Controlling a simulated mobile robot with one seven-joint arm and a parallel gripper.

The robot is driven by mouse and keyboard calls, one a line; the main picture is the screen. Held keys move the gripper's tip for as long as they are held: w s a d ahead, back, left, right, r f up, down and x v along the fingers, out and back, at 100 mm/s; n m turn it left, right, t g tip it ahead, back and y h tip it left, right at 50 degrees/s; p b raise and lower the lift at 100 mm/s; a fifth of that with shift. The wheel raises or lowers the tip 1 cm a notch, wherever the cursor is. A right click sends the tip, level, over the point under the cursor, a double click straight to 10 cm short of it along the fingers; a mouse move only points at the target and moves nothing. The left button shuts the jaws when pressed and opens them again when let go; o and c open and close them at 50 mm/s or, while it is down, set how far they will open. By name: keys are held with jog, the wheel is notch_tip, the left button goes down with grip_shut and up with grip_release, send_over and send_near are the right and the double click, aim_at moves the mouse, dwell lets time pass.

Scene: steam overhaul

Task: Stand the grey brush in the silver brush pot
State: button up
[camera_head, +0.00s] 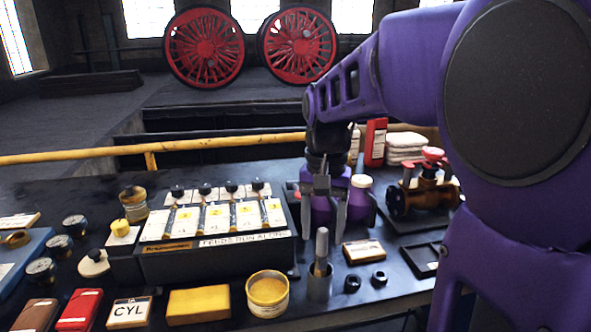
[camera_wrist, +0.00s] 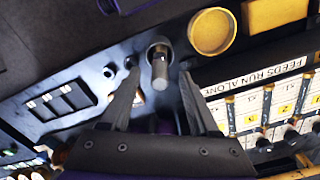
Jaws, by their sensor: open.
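The grey brush (camera_head: 322,246) stands upright with its lower end inside the silver brush pot (camera_head: 319,289). Its grey handle rises well above the rim, and a brass-coloured band shows near the rim. The bristles are hidden in the pot. My gripper (camera_head: 323,229) is open and empty above the pot, fingers pointing down. In the wrist view the brush handle (camera_wrist: 159,74) shows between the two spread fingertips, apart from both. The pot rim (camera_wrist: 157,47) shows behind it in that view.
A yellow round tin (camera_head: 268,293) stands right of a yellow block (camera_head: 198,304). A labelled rack of feeds (camera_head: 215,250) is to the left. A purple can (camera_head: 360,200) stands behind.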

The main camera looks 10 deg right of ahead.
notch_tip(320, 180, up, 15)
jog(key=p, duration=0.3)
jog(key=shift+r, duration=0.15)
jog(key=shift+a, duration=0.1)
dwell(0.4)
